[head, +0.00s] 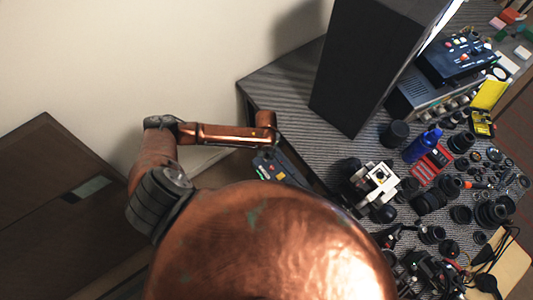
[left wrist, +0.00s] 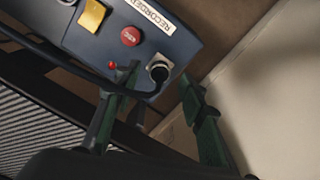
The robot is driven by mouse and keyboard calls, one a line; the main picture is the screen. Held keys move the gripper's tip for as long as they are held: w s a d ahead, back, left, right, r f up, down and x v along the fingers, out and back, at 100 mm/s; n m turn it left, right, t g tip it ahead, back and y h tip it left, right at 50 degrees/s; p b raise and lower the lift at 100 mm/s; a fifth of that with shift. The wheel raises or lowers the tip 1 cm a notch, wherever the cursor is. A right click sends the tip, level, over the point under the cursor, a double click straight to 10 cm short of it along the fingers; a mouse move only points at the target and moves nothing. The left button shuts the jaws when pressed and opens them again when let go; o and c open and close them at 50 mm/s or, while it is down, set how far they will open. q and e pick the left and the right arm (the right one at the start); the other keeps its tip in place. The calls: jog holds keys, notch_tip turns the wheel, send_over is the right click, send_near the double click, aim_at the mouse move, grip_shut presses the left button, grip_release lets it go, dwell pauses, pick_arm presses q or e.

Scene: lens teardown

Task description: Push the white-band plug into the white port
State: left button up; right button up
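A dark blue box (left wrist: 185,40) with a label starting "RECORDE" fills the upper left wrist view; a similar box (head: 280,168) shows under my left arm in the head view. Its face has a round connector (left wrist: 159,70) with a pale ring and dark middle. A black cable (left wrist: 65,62) runs from the left and ends at or just below this connector. I cannot tell plug from port, see a white band or judge seating. My left gripper (left wrist: 158,76) is open, its green fingers apart on either side of the connector. My right gripper is not in view.
The box also carries a red button (left wrist: 131,36), a yellow switch (left wrist: 92,16) and a small red light (left wrist: 111,65). In the head view, the striped table (head: 300,95) holds a tall black panel (head: 365,60) and many lens parts to the right. A wall stands behind.

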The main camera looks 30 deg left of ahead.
pick_arm(q)
notch_tip(320, 180, up, 10)
jog(key=shift+r, duration=0.15)
dwell(0.7)
